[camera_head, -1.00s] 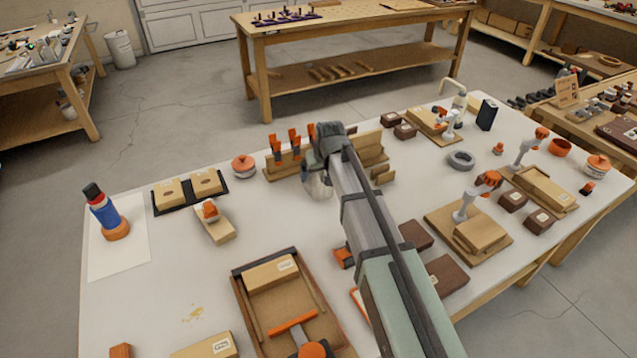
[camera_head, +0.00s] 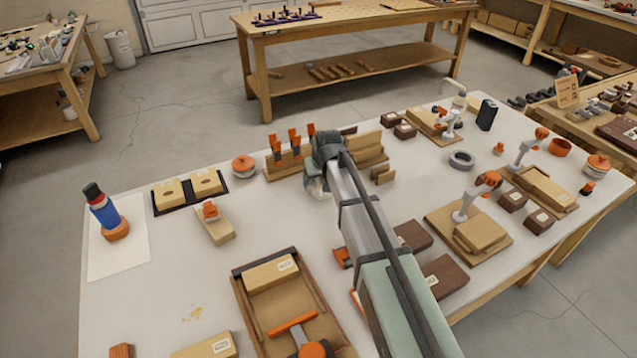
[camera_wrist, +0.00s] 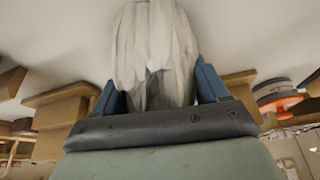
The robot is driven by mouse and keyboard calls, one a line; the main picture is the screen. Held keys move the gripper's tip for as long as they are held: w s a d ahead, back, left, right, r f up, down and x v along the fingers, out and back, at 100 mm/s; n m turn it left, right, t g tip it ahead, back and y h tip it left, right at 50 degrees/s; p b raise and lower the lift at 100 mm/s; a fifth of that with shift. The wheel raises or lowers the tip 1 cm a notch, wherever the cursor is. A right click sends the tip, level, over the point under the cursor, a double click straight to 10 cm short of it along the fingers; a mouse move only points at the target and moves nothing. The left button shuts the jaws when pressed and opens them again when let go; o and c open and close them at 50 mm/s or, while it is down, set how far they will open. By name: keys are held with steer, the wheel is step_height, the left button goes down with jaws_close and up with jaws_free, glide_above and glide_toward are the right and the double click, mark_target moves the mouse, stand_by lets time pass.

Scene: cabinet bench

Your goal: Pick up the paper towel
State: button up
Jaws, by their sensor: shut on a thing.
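The paper towel (camera_wrist: 155,50) is a crumpled, whitish-grey bundle between the two blue fingers of my gripper (camera_wrist: 160,88) in the wrist view. My gripper is shut on it. In the head view the paper towel (camera_head: 316,187) shows only as a small pale patch beneath the end of my arm, near the back middle of the white table (camera_head: 215,285). My wrist hides most of it and the fingers there. I cannot tell how far it is above the table.
A wooden rack with orange-handled tools (camera_head: 290,152) stands just behind and left of my gripper. Wooden blocks (camera_head: 367,150) stand to its right. A wooden tray (camera_head: 285,290) lies in front. A yellowish stain (camera_head: 192,313) marks the table's left front, and there is free room around it.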

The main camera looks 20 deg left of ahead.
steer(key=shift+c, duration=1.1)
